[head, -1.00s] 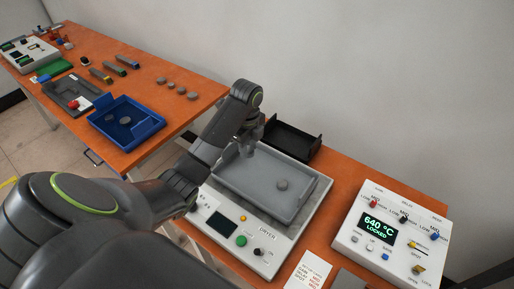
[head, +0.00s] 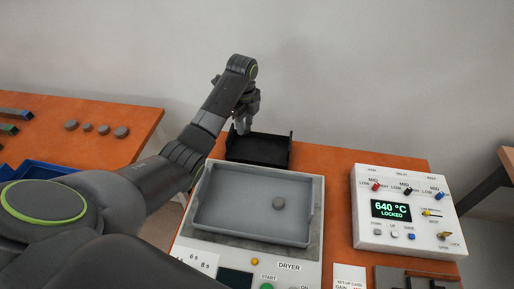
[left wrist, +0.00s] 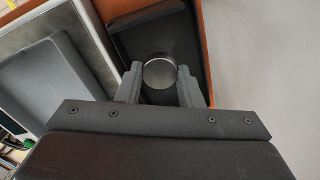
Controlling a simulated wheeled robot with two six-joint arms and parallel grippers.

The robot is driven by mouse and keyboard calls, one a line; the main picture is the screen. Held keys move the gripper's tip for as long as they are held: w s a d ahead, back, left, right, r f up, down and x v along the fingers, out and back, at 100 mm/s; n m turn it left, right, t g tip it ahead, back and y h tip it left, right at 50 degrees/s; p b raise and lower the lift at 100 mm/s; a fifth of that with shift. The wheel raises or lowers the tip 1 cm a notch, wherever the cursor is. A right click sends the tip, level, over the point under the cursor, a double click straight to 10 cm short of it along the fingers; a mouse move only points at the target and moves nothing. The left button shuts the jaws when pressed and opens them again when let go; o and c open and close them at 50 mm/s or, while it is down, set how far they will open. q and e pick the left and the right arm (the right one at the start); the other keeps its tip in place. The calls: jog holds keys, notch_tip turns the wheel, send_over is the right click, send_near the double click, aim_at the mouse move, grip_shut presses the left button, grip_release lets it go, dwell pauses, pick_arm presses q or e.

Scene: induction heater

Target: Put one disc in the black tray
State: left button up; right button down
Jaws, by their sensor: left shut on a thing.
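My left gripper (head: 244,126) is above the left part of the black tray (head: 268,150), which stands behind the dryer. In the left wrist view the gripper (left wrist: 160,76) is shut on a round grey disc (left wrist: 160,73), with the black tray (left wrist: 150,26) below it. The held disc is too small and hidden to make out in the head view. My right gripper is not in view.
The white control box (head: 408,212) reading 640 °C LOCKED stands to the right. Several grey discs (head: 88,128) lie on the left orange table, near a blue tray (head: 45,170). A wall is close behind the black tray.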

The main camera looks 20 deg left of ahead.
pick_arm(q)
send_over(246, 150)
jog(key=f, duration=0.5)
jog(key=shift+d+f, duration=0.2)
notch_tip(246, 150, down, 4)
jog(key=shift+f, duration=0.1)
jog(key=shift+a, duration=0.1)
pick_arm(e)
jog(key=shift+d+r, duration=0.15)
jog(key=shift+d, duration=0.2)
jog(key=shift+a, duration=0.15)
pick_arm(q)
jog(key=shift+f, duration=0.15)
jog(key=o, duration=1)
jog(key=shift+o, duration=0.2)
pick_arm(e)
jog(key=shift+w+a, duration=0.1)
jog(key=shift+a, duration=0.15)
